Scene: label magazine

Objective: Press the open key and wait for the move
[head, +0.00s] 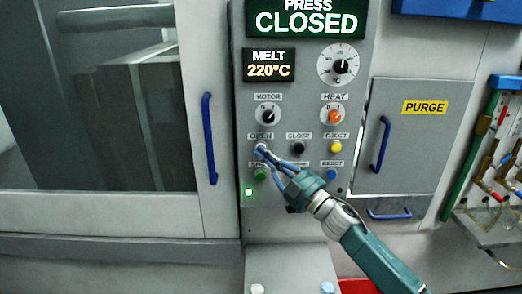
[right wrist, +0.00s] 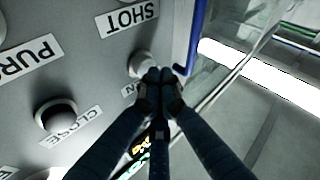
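The grey control panel (head: 300,210) shows a white open key (head: 261,148) under an OPEN label, with the black close key (head: 299,148) to its right. My right gripper (head: 267,153) has its fingers brought together, tips at the open key and partly covering it. In the right wrist view, upside down, the closed fingertips (right wrist: 160,76) overlap the edge of the white open key (right wrist: 141,62); I cannot tell whether they touch or press it. The display (head: 306,20) reads PRESS CLOSED. My left gripper is not in view.
A yellow eject key (head: 336,147), a green key (head: 261,174) and a blue key (head: 332,174) are nearby. A blue door handle (head: 209,138) stands left of the panel. A second blue handle (head: 381,145) is on the right door. A lit green lamp (head: 249,192) is below.

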